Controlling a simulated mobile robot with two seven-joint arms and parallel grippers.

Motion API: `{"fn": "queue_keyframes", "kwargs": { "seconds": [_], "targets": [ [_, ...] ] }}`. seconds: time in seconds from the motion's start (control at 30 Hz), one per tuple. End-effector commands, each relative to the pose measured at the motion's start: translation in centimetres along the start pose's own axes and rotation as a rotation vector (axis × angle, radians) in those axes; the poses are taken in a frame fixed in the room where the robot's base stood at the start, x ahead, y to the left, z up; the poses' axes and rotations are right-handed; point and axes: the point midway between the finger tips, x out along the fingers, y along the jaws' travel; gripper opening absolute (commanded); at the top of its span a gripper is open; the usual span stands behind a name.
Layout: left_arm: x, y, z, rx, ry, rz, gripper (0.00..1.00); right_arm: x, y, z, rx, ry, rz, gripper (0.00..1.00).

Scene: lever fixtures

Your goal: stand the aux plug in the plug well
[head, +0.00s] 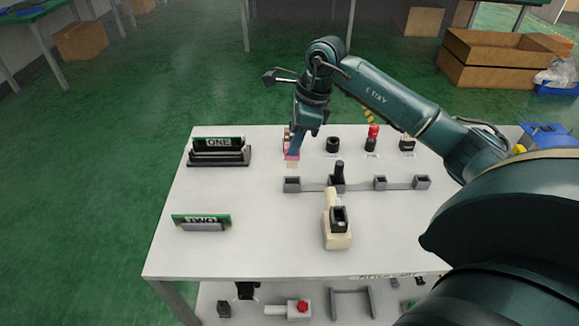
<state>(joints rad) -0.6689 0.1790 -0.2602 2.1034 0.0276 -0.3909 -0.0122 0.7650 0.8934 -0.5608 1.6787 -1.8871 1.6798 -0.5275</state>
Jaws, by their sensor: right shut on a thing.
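My right gripper (295,146) reaches down over the back of the white table and is shut on a small pink piece (291,154) with a cream lower end. The fingers hide part of it, and I cannot tell whether its bottom touches the table. It may be the aux plug; no readable label confirms this. A row of grey square wells joined by a bar stands just in front: the leftmost well (292,184) looks empty, and a black upright handle (339,171) stands at the second. I cannot tell which well is the plug well. My left gripper is not in view.
A cream fixture with a black square socket (338,219) stands in front. Boards marked ONE (219,143) and TWO (201,219) stand left. A black ring (333,145), red-topped piece (372,136) and black piece (407,144) line the back. The table (265,245) is clear front-centre.

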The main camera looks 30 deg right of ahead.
Motion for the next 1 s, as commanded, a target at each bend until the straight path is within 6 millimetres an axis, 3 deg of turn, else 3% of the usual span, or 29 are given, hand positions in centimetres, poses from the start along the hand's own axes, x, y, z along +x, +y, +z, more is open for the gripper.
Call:
{"fn": "queue_keyframes", "kwargs": {
  "seconds": [0.1,0.53,0.9,0.93,1.0],
  "targets": [
    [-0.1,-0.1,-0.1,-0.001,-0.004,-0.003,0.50,1.9,0.1,-0.6,-0.001,0.002,0.003,0.00],
    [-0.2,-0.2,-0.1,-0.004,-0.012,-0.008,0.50,6.3,0.1,-1.8,-0.003,0.000,0.003,0.00],
    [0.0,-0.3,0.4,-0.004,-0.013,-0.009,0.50,7.0,0.0,-1.9,-0.005,-0.001,0.000,0.00],
    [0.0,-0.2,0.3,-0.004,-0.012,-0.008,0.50,7.0,0.0,-1.9,-0.005,0.000,0.000,0.21],
    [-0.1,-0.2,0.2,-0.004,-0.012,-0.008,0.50,6.9,0.0,-1.9,-0.005,-0.001,0.000,0.27]
  ]
}}
